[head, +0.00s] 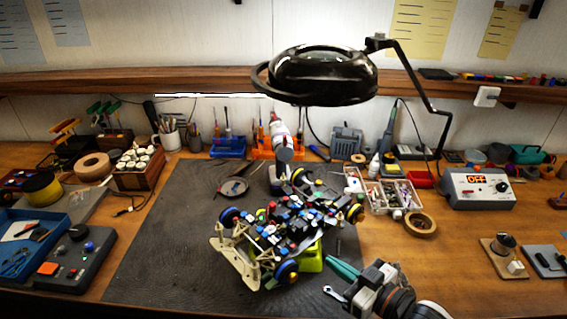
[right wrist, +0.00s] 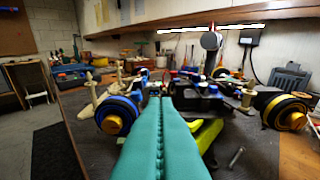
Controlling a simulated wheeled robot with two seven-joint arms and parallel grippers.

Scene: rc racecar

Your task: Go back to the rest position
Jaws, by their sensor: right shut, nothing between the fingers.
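My right gripper (head: 345,270) comes in from the bottom right of the head view, just right of the RC car. Its teal fingers are pressed together with nothing between them; they also show in the right wrist view (right wrist: 160,120), pointing at the car. The RC car (head: 275,235) rests on a yellow-green stand (head: 312,258) on the dark mat. It has blue-and-black wheels and a cream bumper, and it also shows in the right wrist view (right wrist: 205,95). I cannot tell whether the fingertips touch the car. My left gripper is in neither view.
A magnifier lamp (head: 322,75) hangs over the mat (head: 150,260). The mat's left side is mostly clear.

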